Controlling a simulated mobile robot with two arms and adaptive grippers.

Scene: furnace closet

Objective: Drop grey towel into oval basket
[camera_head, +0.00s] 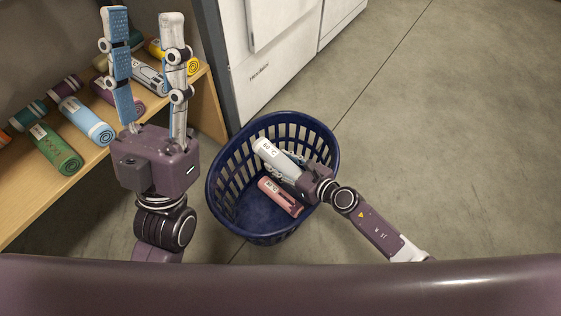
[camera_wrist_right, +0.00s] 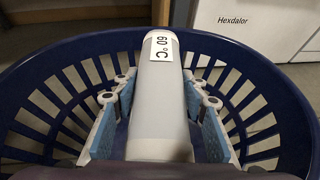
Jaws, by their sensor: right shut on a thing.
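A rolled grey towel (camera_head: 277,156) with a "60 °C" label is held by my right gripper (camera_head: 283,167). The right wrist view shows the towel (camera_wrist_right: 160,95) between the two blue-padded fingers of the gripper (camera_wrist_right: 160,105). The towel and fingers are over the opening of the dark blue oval basket (camera_head: 226,150), within its rim in the head view. The basket's slatted wall (camera_wrist_right: 265,100) surrounds them in the wrist view. My left gripper (camera_head: 145,65) points up at the left, fingers apart and empty, in front of the shelf.
A pink rolled towel (camera_head: 280,196) lies inside the basket. A wooden shelf (camera_head: 214,112) at the left holds several rolled towels, including green (camera_head: 56,149) and light blue (camera_head: 87,121) ones. A white appliance (camera_head: 275,75) stands behind the basket. The floor at the right is clear.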

